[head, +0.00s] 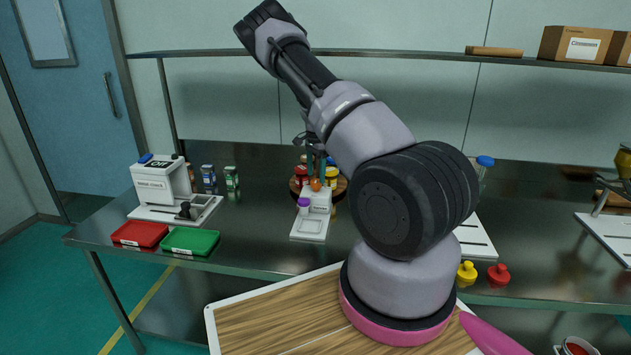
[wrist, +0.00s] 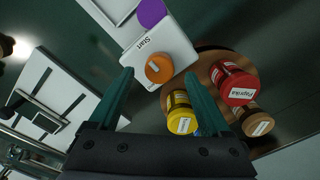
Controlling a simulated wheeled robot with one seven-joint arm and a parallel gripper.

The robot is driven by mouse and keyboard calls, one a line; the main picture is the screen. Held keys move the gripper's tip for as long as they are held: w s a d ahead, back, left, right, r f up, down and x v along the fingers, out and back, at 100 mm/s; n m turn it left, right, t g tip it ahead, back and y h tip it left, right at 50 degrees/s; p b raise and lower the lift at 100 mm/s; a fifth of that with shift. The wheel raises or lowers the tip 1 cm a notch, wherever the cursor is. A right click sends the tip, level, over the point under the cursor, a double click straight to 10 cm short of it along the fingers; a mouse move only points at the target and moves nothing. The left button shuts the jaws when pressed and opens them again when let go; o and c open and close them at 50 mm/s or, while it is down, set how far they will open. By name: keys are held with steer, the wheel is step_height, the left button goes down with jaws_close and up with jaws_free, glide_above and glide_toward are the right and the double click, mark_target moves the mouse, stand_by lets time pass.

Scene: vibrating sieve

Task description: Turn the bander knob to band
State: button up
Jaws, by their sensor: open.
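A small white device (head: 318,200) stands mid-table with an orange round knob (head: 316,184) on top and a purple round part (head: 303,203) lower at its front. I take it as the bander; its front label is too small to read surely. In the wrist view the orange knob (wrist: 159,68) lies between and just beyond my fingertips, beside the word "Start" on the white top (wrist: 175,43). The purple part (wrist: 151,13) is farther up. My gripper (wrist: 158,78) is open and empty, its teal fingers pointing down above the device. No knob pointer is visible.
Spice jars, including a red one (wrist: 233,83) and a yellow one (wrist: 181,113), stand on a round wooden stand (wrist: 212,62) close beside my fingers. A white machine (head: 160,183) and red (head: 140,233) and green (head: 190,241) trays are at left. A shelf (head: 430,56) runs above.

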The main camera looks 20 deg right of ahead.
mark_target(316, 180)
steer(key=shift+f, duration=1.6)
steer(key=shift+c, duration=0.4)
jaws_close()
